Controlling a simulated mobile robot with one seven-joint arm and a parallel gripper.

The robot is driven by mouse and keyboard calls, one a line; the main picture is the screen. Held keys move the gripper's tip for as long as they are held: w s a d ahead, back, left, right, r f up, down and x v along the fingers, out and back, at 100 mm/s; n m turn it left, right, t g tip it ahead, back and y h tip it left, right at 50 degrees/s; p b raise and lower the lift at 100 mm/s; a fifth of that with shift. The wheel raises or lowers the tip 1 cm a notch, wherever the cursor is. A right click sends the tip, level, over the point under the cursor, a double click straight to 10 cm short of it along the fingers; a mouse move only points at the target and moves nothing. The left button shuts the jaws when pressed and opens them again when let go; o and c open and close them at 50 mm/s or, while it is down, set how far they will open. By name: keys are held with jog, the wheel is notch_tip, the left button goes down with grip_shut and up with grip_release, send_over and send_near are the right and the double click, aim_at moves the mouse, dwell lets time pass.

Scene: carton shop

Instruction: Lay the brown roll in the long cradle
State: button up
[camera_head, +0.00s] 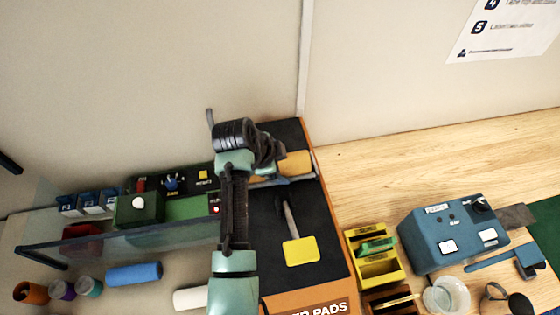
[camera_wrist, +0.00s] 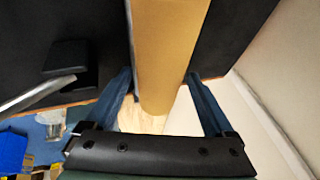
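The brown roll (camera_head: 295,165) is a tan cylinder at the far end of the black mat in the head view. In the wrist view the brown roll (camera_wrist: 168,45) runs from the top edge down between my fingers. My gripper (camera_wrist: 160,75) has one blue finger on each side, and both fingertips meet the roll's sides, so it looks shut on it. In the head view my gripper (camera_head: 286,181) is partly hidden by my arm and the roll. Whether the roll touches the mat is unclear. I cannot pick out the long cradle.
A tool with a yellow head (camera_head: 300,250) lies on the black mat (camera_head: 265,215). A glass panel (camera_head: 100,245) and several small boxes stand left. A blue roll (camera_head: 133,273) lies below them. Yellow trays (camera_head: 392,274) and a blue device (camera_head: 440,246) stand right. A wall is behind.

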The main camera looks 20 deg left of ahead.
jog(key=shift+o, duration=0.6)
jog(key=shift+a+r+p, duration=0.1)
jog(key=shift+r+p, duration=0.3)
jog(key=shift+r, duration=0.45)
jog(key=b+v, duration=0.3)
jog(key=v, duration=0.9)
jog(key=w+d+r+n+t+y, duration=0.1)
jog(key=w+d+r+n+t, duration=0.2)
jog(key=r, duration=0.6)
jog(key=w+d+r+n+t+y, duration=0.15)
jog(key=d+r+t, duration=0.3)
jog(key=r, duration=0.45)
jog(key=w+d+r+n+t, duration=0.2)
jog(key=w+r+t, duration=0.25)
jog(key=r, duration=0.45)
jog(key=s+d+r+n+t, duration=0.2)
jog(key=s+d+r+t, duration=0.2)
jog(key=s+r, duration=0.4)
jog(key=s+d+r+n+t, duration=0.3)
jog(key=s+r+t, duration=0.3)
jog(key=r, duration=0.7)
jog(key=shift+s+d+h, duration=0.35)
jog(key=shift+s+d, duration=0.55)
jog(key=shift+s, duration=0.25)
jog(key=shift+n, duration=0.25)
